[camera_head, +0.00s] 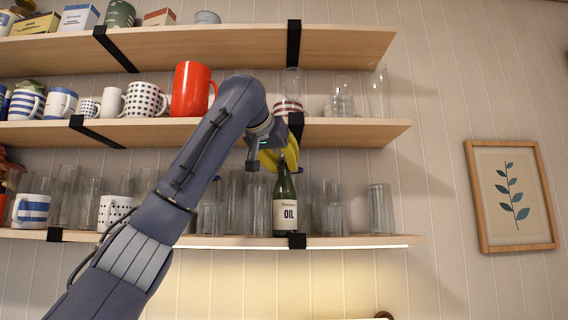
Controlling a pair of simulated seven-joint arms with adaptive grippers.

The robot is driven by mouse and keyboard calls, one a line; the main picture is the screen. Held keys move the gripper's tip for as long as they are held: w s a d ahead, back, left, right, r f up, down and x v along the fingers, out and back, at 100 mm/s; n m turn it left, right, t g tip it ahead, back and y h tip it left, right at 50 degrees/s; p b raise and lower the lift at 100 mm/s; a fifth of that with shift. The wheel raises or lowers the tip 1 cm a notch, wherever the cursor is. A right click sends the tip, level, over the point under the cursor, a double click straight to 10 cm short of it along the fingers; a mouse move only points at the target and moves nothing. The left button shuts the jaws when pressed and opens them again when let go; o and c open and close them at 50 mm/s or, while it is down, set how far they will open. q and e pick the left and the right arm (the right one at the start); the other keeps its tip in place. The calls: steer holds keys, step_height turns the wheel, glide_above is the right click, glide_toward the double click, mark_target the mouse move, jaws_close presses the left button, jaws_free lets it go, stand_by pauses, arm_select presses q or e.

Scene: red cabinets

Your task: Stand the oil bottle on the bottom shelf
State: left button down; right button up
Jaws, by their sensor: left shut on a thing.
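The oil bottle (286,212) is dark green with a cream label reading OIL. It is upright at the bottom shelf (340,241), its base at about the level of the shelf's surface. Whether the base touches the board I cannot tell. My left gripper (281,160), with yellow fingers, is shut on the bottle's neck from above. The arm comes up from the lower left and hides part of the shelves. My right gripper is not in view.
Clear glasses (381,209) stand on both sides of the bottle and behind it. The middle shelf (350,132) with mugs and a tall red mug (190,89) is just above the gripper. A black bracket (297,241) sits at the bottom shelf's front edge.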

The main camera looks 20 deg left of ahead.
arm_select(q)
steer(key=c, duration=1.1)
jaws_free()
steer(key=shift+s+r, duration=0.15)
steer(key=shift+r, duration=0.05)
steer(key=v, duration=1.1)
steer(key=shift+s+r, duration=0.1)
steer(key=shift+s, duration=0.2)
steer(key=shift+d, duration=0.1)
